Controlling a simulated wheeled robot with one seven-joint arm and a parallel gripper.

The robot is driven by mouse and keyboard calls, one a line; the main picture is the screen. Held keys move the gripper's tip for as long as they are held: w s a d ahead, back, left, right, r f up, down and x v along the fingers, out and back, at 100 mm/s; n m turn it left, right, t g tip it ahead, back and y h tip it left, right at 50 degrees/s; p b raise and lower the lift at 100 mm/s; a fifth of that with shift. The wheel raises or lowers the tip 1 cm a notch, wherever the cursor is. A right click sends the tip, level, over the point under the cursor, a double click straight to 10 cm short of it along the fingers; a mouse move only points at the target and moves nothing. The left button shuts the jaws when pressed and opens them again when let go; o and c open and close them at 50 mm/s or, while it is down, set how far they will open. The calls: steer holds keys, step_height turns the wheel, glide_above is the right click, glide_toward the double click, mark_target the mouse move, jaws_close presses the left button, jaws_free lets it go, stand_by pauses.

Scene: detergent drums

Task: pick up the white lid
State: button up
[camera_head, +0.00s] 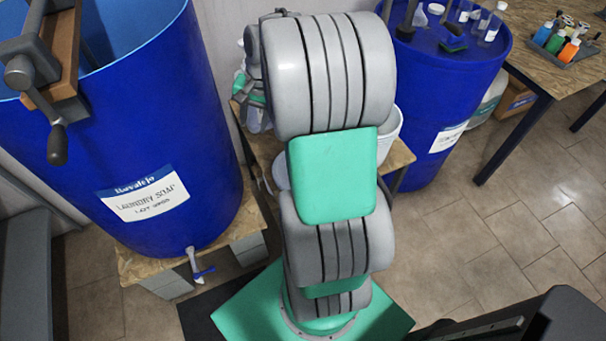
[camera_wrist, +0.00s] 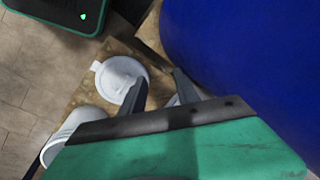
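A round white lid (camera_wrist: 117,76) with a small tab lies on a wooden surface (camera_wrist: 88,92) in the wrist view. My gripper (camera_wrist: 159,76) is open, with its two dark fingers apart. The left finger overlaps the lid's right edge in the picture; I cannot tell whether it touches. In the head view my arm covers most of this area. A pale rounded edge (camera_head: 281,170) shows left of the arm, and I cannot tell if it is the lid.
A white bucket (camera_wrist: 66,134) stands beside the lid; its rim also shows in the head view (camera_head: 390,125). A large blue drum (camera_wrist: 245,50) rises close on the right of the wrist view. Another blue drum (camera_head: 440,90) carries small containers. Tiled floor (camera_head: 530,210) is clear at right.

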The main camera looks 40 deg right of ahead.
steer(key=s+d+f+m+b, duration=0.1)
steer(key=d+f+m, duration=0.2)
steer(key=d+f, duration=0.2)
steer(key=s+d+f+m+y+b, duration=0.1)
steer(key=d+f+m, duration=0.2)
steer(key=d+f, duration=0.3)
steer(key=s+d+f+m+t+y+b, duration=0.1)
steer(key=d+f+m, duration=0.3)
steer(key=f, duration=0.8)
steer(key=shift+s+d+f, duration=0.1)
steer(key=shift+s+d, duration=0.2)
steer(key=shift+d, duration=0.25)
steer(key=shift+s+d, duration=0.3)
steer(key=shift+d, duration=0.25)
steer(key=x, duration=0.5)
steer(key=shift+w+f+p, duration=0.1)
steer(key=shift+f+p, duration=0.05)
steer(key=shift+p, duration=0.2)
steer(key=shift+w+d+f, duration=0.2)
steer(key=shift+f, duration=0.05)
steer(key=shift+c, duration=0.4)
steer(key=shift+s+a+r, duration=0.1)
steer(key=shift+a+r, duration=0.15)
steer(key=c, duration=0.3)
steer(key=shift+s, duration=0.1)
jaws_close()
